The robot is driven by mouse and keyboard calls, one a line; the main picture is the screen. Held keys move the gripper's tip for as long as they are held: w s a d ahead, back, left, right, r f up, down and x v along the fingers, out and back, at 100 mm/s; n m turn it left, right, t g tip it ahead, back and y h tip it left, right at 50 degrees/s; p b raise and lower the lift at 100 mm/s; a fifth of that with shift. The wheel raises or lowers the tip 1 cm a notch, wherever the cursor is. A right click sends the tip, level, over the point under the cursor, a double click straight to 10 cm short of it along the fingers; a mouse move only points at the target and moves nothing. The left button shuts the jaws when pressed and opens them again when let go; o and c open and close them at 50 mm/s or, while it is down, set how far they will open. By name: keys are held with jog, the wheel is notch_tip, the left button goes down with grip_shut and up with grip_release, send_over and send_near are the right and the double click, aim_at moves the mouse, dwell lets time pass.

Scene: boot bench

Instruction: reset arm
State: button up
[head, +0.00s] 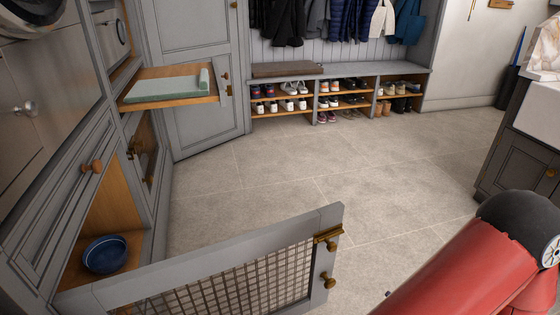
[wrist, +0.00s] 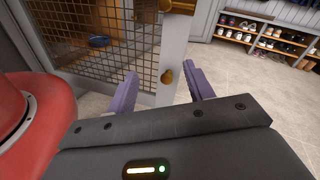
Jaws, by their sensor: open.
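My gripper (wrist: 160,92) shows in the wrist view, with its two purple fingers apart and nothing between them that it holds. A mesh-panelled cabinet door (head: 330,225) stands swung open across the front of the head view. Its brass knob (wrist: 167,77) appears between and beyond my fingertips in the wrist view; I cannot tell whether they touch it. My red arm (head: 460,275) fills the lower right of the head view, and my gripper is out of that view.
A blue bowl (head: 106,254) sits inside the open lower cabinet. A bench (head: 345,72) with shoes stands at the back. A dark cabinet (head: 517,165) is at right. The middle floor is clear.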

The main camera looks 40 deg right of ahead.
jog(key=w+a+r+n+g+y, duration=0.3)
jog(key=w+a+n+g+y, duration=0.2)
jog(key=w+a+n+g, duration=0.25)
jog(key=w+a+r+n+g+y, duration=0.4)
jog(key=w+a+n+g, duration=0.25)
jog(key=n, duration=0.25)
jog(key=w+a+r+n+t+h, duration=0.1)
jog(key=a+r+n+h, duration=0.3)
jog(key=n, duration=0.4)
jog(key=w+a+r+n+t+h, duration=0.1)
jog(key=w+a+r+n+h, duration=0.2)
jog(key=a, duration=0.6)
notch_tip(320, 180, up, 4)
jog(key=n+h, duration=0.2)
jog(key=n, duration=0.2)
jog(key=shift+w+f+n+b, duration=0.2)
jog(key=shift+w+n+b, duration=0.15)
